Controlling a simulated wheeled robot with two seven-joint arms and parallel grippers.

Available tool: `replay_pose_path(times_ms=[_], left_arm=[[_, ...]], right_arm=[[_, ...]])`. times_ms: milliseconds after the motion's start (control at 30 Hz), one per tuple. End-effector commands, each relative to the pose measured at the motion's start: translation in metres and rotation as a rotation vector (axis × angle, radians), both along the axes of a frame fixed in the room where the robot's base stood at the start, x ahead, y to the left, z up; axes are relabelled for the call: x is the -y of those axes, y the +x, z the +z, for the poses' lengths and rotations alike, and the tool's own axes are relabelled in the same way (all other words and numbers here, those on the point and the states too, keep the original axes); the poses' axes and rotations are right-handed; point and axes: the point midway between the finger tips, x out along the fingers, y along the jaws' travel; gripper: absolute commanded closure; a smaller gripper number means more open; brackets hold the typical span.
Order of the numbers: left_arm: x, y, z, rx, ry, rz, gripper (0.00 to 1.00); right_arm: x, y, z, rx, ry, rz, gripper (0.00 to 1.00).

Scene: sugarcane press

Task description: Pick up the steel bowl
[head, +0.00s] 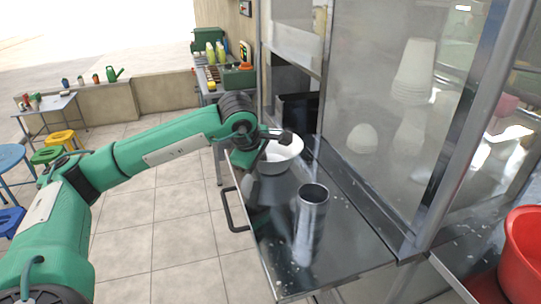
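A round bowl (272,166), pale inside and grey outside, sits at the far end of the steel counter (340,240). It is the only bowl I see on this counter, and it looks like the steel bowl. My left arm reaches in from the left, and its gripper (283,138) is at the bowl's far left rim, partly covering it. I cannot tell whether the fingers touch the rim or how far apart they are. My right gripper is not in view.
A tall steel cylinder (311,212) stands upright on the counter, nearer than the bowl. A glass-sided cabinet (375,110) rises along the counter's right side. A black handle (230,211) sticks out at the left edge. A red tub (522,255) is at right.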

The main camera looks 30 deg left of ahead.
Motion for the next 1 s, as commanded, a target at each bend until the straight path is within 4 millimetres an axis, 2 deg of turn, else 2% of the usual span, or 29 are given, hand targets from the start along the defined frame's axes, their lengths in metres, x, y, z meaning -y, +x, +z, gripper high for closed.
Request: replay_pose_path(times_ms=[100, 233, 267, 767, 867, 1000], left_arm=[[0.000, 0.000, 0.000, 0.000, 0.000, 0.000, 0.72], [0.000, 0.000, 0.000, 0.000, 0.000, 0.000, 0.97], [0.000, 0.000, 0.000, -0.001, 0.000, 0.000, 1.00], [0.000, 0.000, 0.003, -0.002, 0.000, -0.001, 1.00], [0.000, 0.000, 0.010, -0.001, 0.000, 0.000, 1.00], [0.000, 0.000, 0.032, 0.003, -0.002, -0.001, 1.00]], right_arm=[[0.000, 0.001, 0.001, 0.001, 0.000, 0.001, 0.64], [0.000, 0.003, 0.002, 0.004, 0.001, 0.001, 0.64], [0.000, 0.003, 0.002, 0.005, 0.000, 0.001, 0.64], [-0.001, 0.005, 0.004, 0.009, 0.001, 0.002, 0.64], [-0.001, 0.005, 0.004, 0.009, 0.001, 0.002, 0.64], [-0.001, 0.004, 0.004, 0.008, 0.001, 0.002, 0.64]])
